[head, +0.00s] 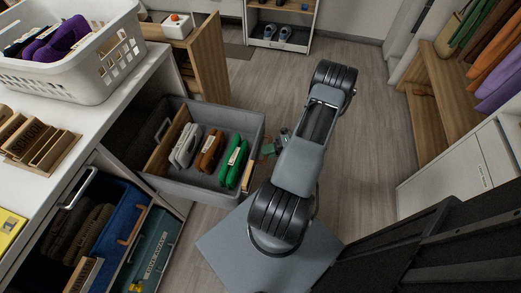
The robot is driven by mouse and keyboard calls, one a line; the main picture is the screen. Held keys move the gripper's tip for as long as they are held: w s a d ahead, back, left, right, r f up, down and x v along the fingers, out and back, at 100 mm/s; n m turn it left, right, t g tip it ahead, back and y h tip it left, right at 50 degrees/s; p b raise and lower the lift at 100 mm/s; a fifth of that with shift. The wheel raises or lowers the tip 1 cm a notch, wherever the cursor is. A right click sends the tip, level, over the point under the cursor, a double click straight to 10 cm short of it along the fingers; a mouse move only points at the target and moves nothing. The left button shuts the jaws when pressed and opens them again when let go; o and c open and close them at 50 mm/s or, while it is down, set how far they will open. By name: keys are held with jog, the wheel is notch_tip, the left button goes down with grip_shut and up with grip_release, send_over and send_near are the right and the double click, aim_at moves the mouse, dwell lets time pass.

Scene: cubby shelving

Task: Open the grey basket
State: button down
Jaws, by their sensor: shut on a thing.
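The grey basket (192,188) sticks far out of its cubby in the left shelving, with its open top showing. Inside are a wooden divider (166,147) and folded items in grey (186,146), brown (210,150) and green (233,162). My gripper (270,146) is at the basket's outer front wall, by a small brown handle, and is shut on it. My forearm and wrist partly hide the gripper, so the fingertips show only in part.
A blue basket (128,216) and a teal box (152,250) sit in nearby cubbies. A white laundry basket (75,75) stands on the countertop. A wooden panel (208,55) stands behind the grey basket. Wooden floor (375,130) is clear to the right, before a bench (440,100).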

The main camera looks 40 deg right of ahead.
jog(key=shift+s+d, duration=0.1)
jog(key=shift+s, duration=0.15)
jog(key=c, duration=1.1)
grip_release()
jog(key=shift+c, duration=0.2)
jog(key=shift+d, duration=0.1)
jog(key=v, duration=1.3)
jog(key=shift+s+d+p, duration=0.25)
jog(key=shift+p, duration=0.2)
jog(key=shift+r, duration=0.15)
